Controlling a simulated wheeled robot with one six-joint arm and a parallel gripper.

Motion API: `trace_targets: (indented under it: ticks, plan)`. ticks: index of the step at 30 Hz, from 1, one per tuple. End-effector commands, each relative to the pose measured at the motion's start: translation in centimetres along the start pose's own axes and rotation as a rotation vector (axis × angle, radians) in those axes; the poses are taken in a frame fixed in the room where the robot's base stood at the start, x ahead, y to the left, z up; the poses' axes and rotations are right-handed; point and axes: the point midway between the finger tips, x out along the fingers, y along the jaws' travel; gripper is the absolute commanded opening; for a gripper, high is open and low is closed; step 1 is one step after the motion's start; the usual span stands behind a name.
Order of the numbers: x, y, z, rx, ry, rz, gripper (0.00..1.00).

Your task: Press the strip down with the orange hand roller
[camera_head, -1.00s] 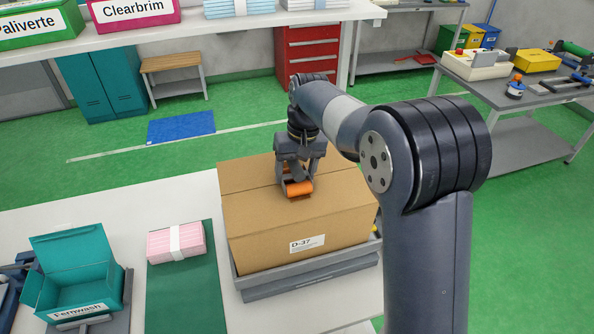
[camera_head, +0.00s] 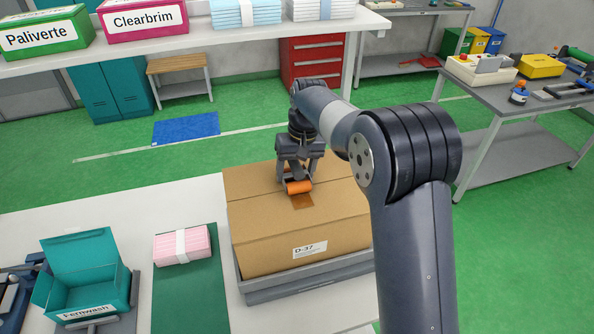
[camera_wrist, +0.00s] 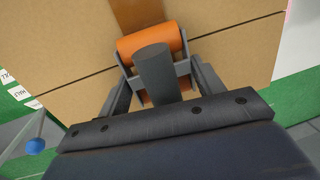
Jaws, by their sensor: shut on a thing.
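My gripper (camera_head: 298,176) is shut on the orange hand roller (camera_head: 299,187), above the top of a closed cardboard box (camera_head: 260,225). The roller also shows in the wrist view (camera_wrist: 137,44), its grey handle (camera_wrist: 155,72) between the fingers. A brown tape strip (camera_head: 303,202) lies on the box top, just in front of the roller in the head view. It also shows in the wrist view (camera_wrist: 135,12), across the seam. The roller appears at or very near the box top; contact is not certain.
The box sits in a grey tray (camera_head: 305,283) on a white table (camera_head: 215,200). To the left are a pink bundle (camera_head: 182,244) on a green mat (camera_head: 196,300) and an open teal box (camera_head: 85,270). A shelf (camera_head: 230,28) with labelled boxes stands behind.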

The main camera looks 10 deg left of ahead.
Motion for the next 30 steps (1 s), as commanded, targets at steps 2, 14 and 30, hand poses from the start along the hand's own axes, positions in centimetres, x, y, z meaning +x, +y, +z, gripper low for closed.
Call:
trace_targets:
  ticks: [2,14,30]
  plan:
    - [0.0,0.0,-0.4,0.0,-0.002,0.0,0.42]
    - [0.1,0.0,-1.8,0.0,-0.002,0.0,0.42]
    - [0.0,0.0,-2.6,0.0,-0.001,0.0,0.42]
